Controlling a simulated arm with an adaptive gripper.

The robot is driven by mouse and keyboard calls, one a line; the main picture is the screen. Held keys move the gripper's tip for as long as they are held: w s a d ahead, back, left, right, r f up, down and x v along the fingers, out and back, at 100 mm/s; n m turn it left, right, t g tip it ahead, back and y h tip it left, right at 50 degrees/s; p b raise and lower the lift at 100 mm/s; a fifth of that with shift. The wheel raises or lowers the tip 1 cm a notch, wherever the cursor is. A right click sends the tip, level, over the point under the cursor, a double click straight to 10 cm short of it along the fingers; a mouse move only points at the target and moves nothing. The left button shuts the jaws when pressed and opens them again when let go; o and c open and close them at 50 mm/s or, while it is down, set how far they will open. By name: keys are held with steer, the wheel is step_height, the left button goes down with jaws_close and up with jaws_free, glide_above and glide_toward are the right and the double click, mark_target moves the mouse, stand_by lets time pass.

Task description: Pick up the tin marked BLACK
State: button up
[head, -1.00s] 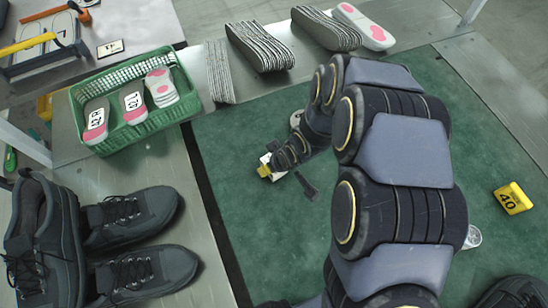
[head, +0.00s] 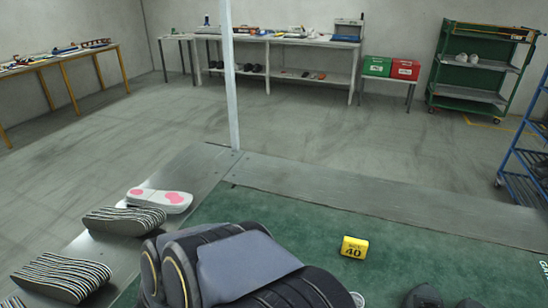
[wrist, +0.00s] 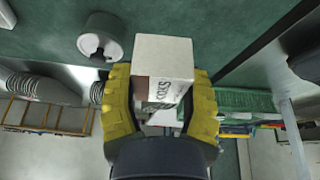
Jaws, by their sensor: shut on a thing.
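My gripper (wrist: 160,105) shows in the wrist view with yellow fingers on either side of a white box (wrist: 165,58). It is shut on this box, which has a brown patch and dark lettering that I cannot read surely. A grey round tin (wrist: 103,38) with a pale end lies beside the box, apart from the fingers; I can read no mark on it. In the head view only my arm shows; its gripper is out of frame. A small round pale thing (head: 358,299) is partly hidden beside my arm. I see no readable BLACK mark.
The green mat (head: 300,222) has a yellow block marked 40 (head: 354,247) and dark shoes (head: 424,297) at the near right. Striped soles (head: 62,277) and a pink-patched insole (head: 160,200) lie along the left edge. A white post (head: 229,80) stands at the bench's far corner.

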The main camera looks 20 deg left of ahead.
steer(key=w+d+r+m+t, duration=0.1)
steer(key=w+d+r+m, duration=0.2)
steer(key=w+d, duration=0.35)
steer(key=w+d+r+m+t+h, duration=0.1)
steer(key=w+d+r+m, duration=0.25)
steer(key=w, duration=0.55)
steer(key=w+d+r+m+t, duration=0.2)
steer(key=w+d+m, duration=0.2)
steer(key=w+d, duration=0.3)
steer(key=w+d+r+m+h, duration=0.1)
steer(key=w+d+r+m, duration=0.2)
steer(key=d, duration=0.8)
steer(key=w+d+r+m+t+h, duration=0.1)
steer(key=d+r+m, duration=0.4)
steer(key=d, duration=0.7)
steer(key=shift+w+d+r+m+h, duration=0.2)
steer(key=shift+w+m+h, duration=0.4)
steer(key=shift+w, duration=0.55)
steer(key=shift+a+f, duration=0.1)
